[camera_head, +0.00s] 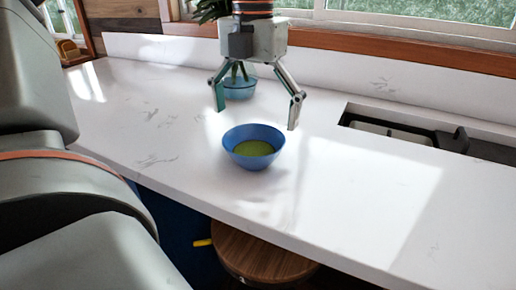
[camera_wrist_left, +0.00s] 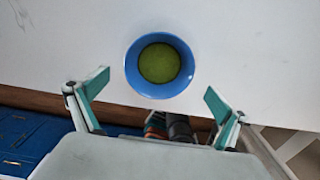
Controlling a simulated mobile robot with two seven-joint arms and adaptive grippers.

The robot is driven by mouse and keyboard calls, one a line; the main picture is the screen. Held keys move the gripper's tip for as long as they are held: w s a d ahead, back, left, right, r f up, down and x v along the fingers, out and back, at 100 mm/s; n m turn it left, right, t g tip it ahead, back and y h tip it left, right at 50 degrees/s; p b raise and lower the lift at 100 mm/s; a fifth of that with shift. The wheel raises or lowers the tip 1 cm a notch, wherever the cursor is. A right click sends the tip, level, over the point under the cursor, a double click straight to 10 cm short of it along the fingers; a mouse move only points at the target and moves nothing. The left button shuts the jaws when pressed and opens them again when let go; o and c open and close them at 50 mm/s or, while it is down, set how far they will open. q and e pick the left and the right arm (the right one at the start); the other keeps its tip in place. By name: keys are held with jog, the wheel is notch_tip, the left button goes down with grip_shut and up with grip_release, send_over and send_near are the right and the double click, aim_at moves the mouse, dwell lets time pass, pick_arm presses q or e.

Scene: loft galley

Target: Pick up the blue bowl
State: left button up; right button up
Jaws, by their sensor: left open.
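The blue bowl (camera_head: 238,157) stands upright on the white counter, with something flat and green inside it. It also shows from above in the left wrist view (camera_wrist_left: 133,75), at the top middle. My left gripper (camera_head: 257,118) points down with its fingers spread wide and nothing between them. In the head view it hangs above the counter, apart from the bowl. In the left wrist view its two fingers (camera_wrist_left: 156,90) show to the left and right below the bowl. My right gripper is in neither view.
A bluish glass vase (camera_head: 240,91) with a green plant stands behind my left gripper, partly hidden. A round wooden stool (camera_head: 262,256) stands below the front edge. The counter around the bowl is clear.

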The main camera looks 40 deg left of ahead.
aim_at(254, 142)
pick_arm(q)
notch_tip(254, 142, down, 6)
jog(key=shift+a+f, duration=0.1)
jog(key=shift+f, duration=0.15)
jog(key=c, duration=1.2)
